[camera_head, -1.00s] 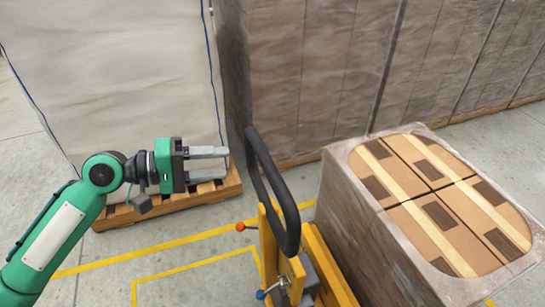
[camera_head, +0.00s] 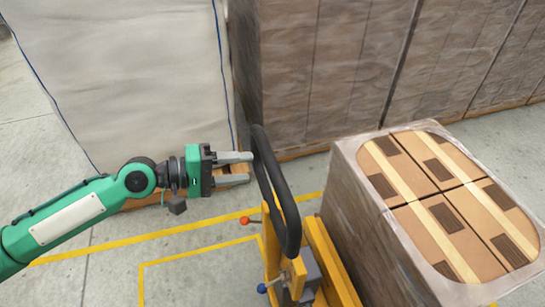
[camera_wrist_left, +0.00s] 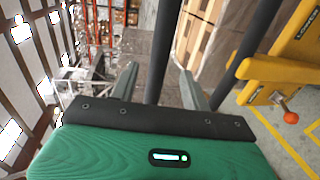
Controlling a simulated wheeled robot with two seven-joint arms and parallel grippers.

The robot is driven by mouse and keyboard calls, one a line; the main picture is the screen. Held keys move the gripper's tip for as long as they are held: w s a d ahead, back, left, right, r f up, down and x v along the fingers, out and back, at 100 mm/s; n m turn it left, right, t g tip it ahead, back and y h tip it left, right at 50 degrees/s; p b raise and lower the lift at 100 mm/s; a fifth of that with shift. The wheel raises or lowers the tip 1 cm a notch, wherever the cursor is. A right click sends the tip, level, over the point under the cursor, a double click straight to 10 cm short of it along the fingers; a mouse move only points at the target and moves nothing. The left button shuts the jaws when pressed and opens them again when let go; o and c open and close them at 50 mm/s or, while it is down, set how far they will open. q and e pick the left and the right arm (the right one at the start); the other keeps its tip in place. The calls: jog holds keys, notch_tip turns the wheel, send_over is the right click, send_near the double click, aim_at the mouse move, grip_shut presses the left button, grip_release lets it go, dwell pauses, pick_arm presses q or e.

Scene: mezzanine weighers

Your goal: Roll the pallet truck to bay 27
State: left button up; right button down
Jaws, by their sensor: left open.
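The yellow pallet truck (camera_head: 318,255) stands at lower centre in the head view, its black loop handle (camera_head: 290,215) upright and tilted. The handle also shows in the left wrist view (camera_wrist_left: 162,45). My left gripper (camera_head: 251,167) is open and empty, with its fingertips at the left side of the loop. In the wrist view one bar of the loop appears between the two fingers (camera_wrist_left: 158,88); whether it touches them I cannot tell. A wrapped load of cartons (camera_head: 365,215) stands right of the truck's body. My right gripper is out of view. No bay number is readable.
A large white bulk bag (camera_head: 120,75) on a wooden pallet stands at the back left. Tall wrapped stacks (camera_head: 400,60) line the back. Yellow floor lines (camera_head: 150,245) mark the concrete around the truck. The floor at lower left is bare.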

aim_at(266, 165)
pick_arm(q)
jog(key=p+x, duration=0.2)
jog(key=x, duration=0.4)
jog(key=shift+w+d+r+p, duration=0.1)
jog(key=shift+d+p, duration=0.1)
jog(key=shift+p, duration=0.2)
jog(key=shift+w+d+f, duration=0.2)
jog(key=shift+d+f, duration=0.1)
jog(key=shift+d, duration=0.35)
grip_shut()
jog(key=shift+a, duration=0.1)
